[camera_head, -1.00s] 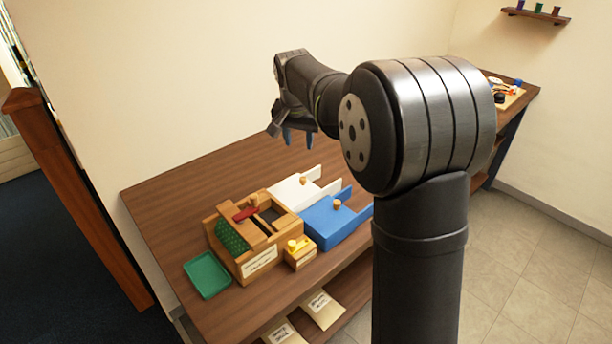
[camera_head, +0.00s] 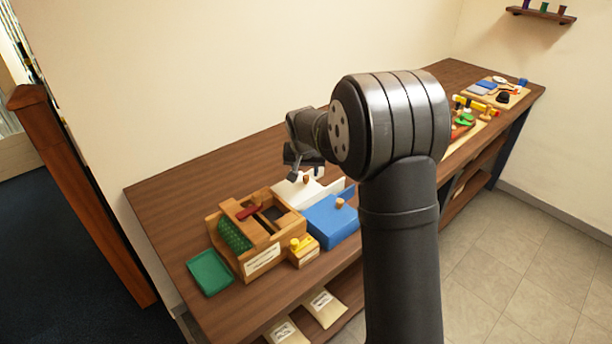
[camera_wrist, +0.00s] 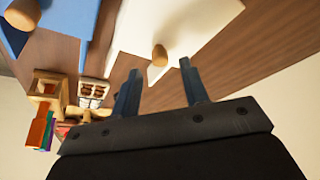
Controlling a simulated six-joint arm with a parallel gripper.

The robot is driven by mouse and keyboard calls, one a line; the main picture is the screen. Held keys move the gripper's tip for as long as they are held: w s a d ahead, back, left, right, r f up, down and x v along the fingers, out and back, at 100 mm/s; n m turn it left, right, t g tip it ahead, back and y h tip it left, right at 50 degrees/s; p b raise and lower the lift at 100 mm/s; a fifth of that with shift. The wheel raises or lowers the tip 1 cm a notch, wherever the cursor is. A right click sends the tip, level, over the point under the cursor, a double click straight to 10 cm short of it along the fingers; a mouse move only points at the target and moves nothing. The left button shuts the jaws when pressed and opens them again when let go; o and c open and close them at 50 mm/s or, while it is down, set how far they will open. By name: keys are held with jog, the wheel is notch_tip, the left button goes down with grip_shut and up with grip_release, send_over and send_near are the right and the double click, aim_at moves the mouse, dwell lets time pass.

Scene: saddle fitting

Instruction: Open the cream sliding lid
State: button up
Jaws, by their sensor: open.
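The cream sliding lid (camera_head: 287,193) lies at the right end of the wooden box (camera_head: 262,262), behind the blue lid (camera_head: 330,226). A round wooden knob (camera_head: 306,179) stands on the cream lid. My gripper (camera_head: 304,174) is over the cream lid, close to the knob, and partly hides the lid. In the wrist view, the open fingers (camera_wrist: 157,72) point toward the cream lid (camera_wrist: 190,25), and its knob (camera_wrist: 160,56) shows between and just beyond the fingertips. Nothing is held. I cannot tell whether a finger touches the knob.
The blue lid has its own knob (camera_head: 340,202), close in front of the cream lid. A small wooden block with a yellow top (camera_head: 302,250) and a green tray (camera_head: 209,272) stand by the box. The counter (camera_head: 165,195) behind the box is bare.

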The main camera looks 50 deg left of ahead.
aim_at(306, 176)
jog(key=shift+x, duration=1.8)
grip_shut()
